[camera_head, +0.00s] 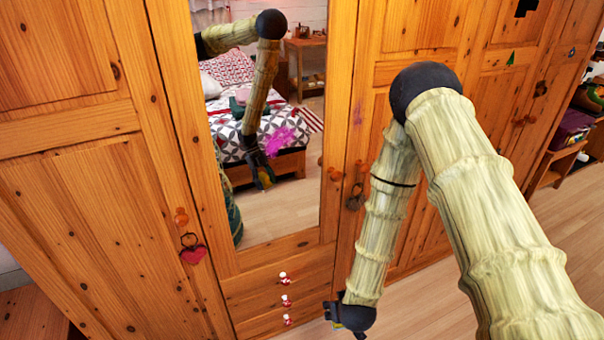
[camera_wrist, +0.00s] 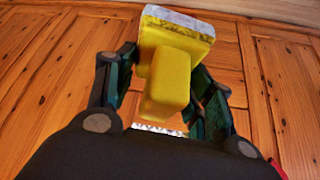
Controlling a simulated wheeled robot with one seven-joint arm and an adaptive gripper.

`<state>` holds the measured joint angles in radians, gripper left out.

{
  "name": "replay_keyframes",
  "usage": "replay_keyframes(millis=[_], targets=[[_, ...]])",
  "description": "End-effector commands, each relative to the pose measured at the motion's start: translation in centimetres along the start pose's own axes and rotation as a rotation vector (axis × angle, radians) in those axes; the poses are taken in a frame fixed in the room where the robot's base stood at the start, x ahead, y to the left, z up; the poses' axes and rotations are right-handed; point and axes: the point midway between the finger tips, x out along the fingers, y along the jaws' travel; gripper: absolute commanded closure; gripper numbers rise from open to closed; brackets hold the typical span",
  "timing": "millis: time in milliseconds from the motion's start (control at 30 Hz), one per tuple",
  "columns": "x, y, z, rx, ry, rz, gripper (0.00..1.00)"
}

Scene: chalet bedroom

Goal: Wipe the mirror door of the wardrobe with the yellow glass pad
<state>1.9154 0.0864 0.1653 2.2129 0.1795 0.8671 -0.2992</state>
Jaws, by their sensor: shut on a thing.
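The mirror (camera_head: 300,205) is a tall panel in the wooden wardrobe's door, left of centre in the head view. A magenta smear (camera_head: 283,141) shows on the glass at mid-height. The yellow glass pad (camera_wrist: 166,80) has a block-like yellow grip and a pale grey-white face turned away from me. My gripper (camera_wrist: 164,64) is shut on the pad, with a dark finger on each side. In the head view my gripper (camera_head: 334,313) hangs low, right of and below the mirror, apart from the smear. The pad is hidden there.
A red heart tag (camera_head: 193,254) hangs at the left door. A dark pendant (camera_head: 355,198) hangs right of the mirror. Wooden floor (camera_head: 432,310) is free at lower right. A shelf (camera_head: 555,165) stands far right.

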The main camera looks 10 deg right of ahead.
Motion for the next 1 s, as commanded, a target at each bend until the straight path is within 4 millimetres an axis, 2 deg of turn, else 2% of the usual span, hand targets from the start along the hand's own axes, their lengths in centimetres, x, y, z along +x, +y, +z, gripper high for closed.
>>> replay_keyframes(millis=[267, 467, 667, 800, 1000], targets=[[-1.2, -2.9, -11.0, -0.277, 0.265, -0.007, 0.66], [-4.2, -5.5, -19.0, -0.478, 0.575, -0.015, 0.66], [-8.9, -8.3, -26.1, -0.624, 0.94, -0.034, 0.66], [-13.2, -10.3, -30.4, -0.681, 1.187, -0.054, 0.66], [-19.1, -12.7, -34.5, -0.711, 1.436, -0.086, 0.66]])
